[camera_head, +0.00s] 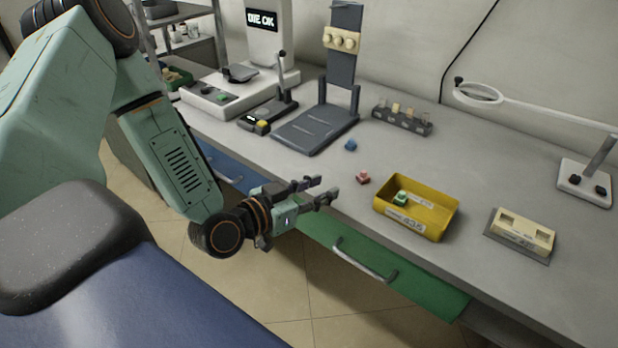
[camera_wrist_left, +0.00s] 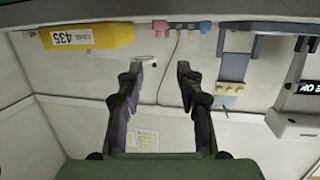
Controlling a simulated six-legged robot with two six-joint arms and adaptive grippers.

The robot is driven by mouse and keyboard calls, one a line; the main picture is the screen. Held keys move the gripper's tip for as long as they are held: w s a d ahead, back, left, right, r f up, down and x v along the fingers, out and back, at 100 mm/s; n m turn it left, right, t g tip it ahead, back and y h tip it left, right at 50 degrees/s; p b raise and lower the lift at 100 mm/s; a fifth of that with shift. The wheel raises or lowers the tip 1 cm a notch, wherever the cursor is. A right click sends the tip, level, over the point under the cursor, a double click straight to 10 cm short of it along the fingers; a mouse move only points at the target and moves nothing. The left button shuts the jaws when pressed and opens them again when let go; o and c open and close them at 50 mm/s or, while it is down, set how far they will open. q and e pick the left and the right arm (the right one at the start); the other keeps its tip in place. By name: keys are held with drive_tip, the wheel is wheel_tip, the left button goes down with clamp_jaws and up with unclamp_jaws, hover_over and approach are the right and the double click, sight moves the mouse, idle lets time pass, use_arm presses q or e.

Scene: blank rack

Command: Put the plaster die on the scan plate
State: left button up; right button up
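Small die-like blocks sit on the bench: a pink one (camera_head: 362,178), a blue one (camera_head: 350,145), and a green one (camera_head: 401,198) inside the yellow tray. I cannot tell which is the plaster die. A white machine with a "DIE OK" screen (camera_head: 262,20) stands at the back left; the dark plate (camera_head: 240,73) on it looks like the scan plate. My left gripper (camera_head: 329,187) is open and empty, out in front of the bench edge, nearer than the pink block. The left wrist view shows its parted fingers (camera_wrist_left: 160,68) with nothing between. My right gripper is not in view.
The yellow tray (camera_head: 428,228), labelled 435, is right of the pink block. A beige mould (camera_head: 522,232), a magnifier lamp (camera_head: 583,180), a small holder (camera_head: 402,120) and a dark upright stand (camera_head: 315,128) also occupy the bench. Bare bench lies between the blue and pink blocks.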

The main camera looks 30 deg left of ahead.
use_arm(q)
drive_tip(key=f+g, duration=0.1)
drive_tip(key=s+d+f, duration=0.1)
drive_tip(key=f, duration=0.1)
drive_tip(key=s+d+f+g, duration=0.1)
drive_tip(key=shift+s+d+f+g, duration=0.2)
drive_tip(key=shift+f+g, duration=0.1)
drive_tip(key=shift+f, duration=0.1)
drive_tip(key=s+d+f+n+g+y, duration=0.1)
drive_tip(key=s+f+g, duration=0.5)
drive_tip(key=s, duration=0.6)
drive_tip(key=s+d+f+n+g+y, duration=0.1)
drive_tip(key=s+f+n+g+y, duration=0.1)
drive_tip(key=s+f+g, duration=0.4)
drive_tip(key=s+f+y, duration=0.1)
drive_tip(key=s+f, duration=0.2)
drive_tip(key=s, duration=0.4)
drive_tip(key=shift+s+d+g, duration=0.2)
drive_tip(key=shift+s+g, duration=0.1)
